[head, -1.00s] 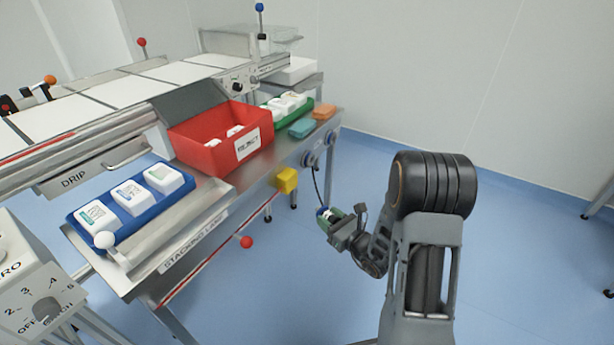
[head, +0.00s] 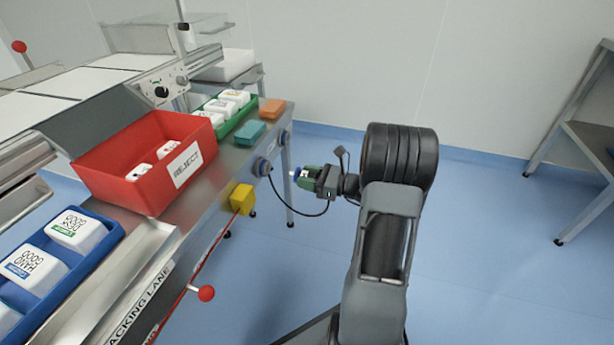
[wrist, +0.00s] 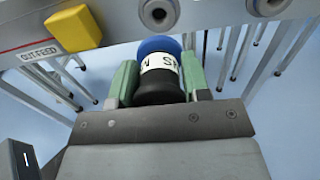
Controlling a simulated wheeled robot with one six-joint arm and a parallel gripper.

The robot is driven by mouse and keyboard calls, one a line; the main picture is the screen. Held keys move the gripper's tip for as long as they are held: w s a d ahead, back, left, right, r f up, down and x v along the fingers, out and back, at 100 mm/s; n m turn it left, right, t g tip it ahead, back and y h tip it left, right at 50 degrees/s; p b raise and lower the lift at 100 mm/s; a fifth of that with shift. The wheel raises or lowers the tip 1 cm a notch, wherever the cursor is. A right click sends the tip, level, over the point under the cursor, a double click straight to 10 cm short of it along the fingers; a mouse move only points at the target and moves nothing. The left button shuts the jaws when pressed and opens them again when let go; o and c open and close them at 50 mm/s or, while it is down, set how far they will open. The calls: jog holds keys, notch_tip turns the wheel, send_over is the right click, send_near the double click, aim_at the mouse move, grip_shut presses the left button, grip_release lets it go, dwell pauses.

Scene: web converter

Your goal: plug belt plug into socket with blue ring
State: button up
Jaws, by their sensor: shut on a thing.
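The belt plug (wrist: 160,72) has a blue front, a white lettered band and a black body. My gripper (head: 303,177) is shut on it, with a green finger on each side, also in the wrist view (wrist: 157,85). The plug's blue end (head: 293,175) points left towards the table's side. Two round sockets sit on that side: a nearer one (head: 262,167) and a farther one (head: 285,138). The plug is apart from both. In the wrist view, the left socket (wrist: 158,13) is just beyond the plug, and another (wrist: 268,5) is to the right. Their ring colours are hard to tell.
A black cable (head: 290,212) loops below the gripper. A yellow block (head: 242,199) sticks out left of the sockets, and a red knob (head: 206,293) is lower. A red reject bin (head: 130,180) stands on the table.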

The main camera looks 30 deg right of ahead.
aim_at(317, 179)
jog(key=shift+a+p, duration=0.15)
jog(key=shift+p, duration=0.15)
jog(key=shift+x, duration=2.75)
jog(key=shift+p+x, duration=0.85)
jog(key=shift+x, duration=0.85)
dwell(1.2)
jog(key=o, duration=1.2)
jog(key=p+v, duration=0.3)
jog(key=v, duration=1.1)
jog(key=shift+w+p, duration=0.1)
jog(key=shift+p, duration=0.2)
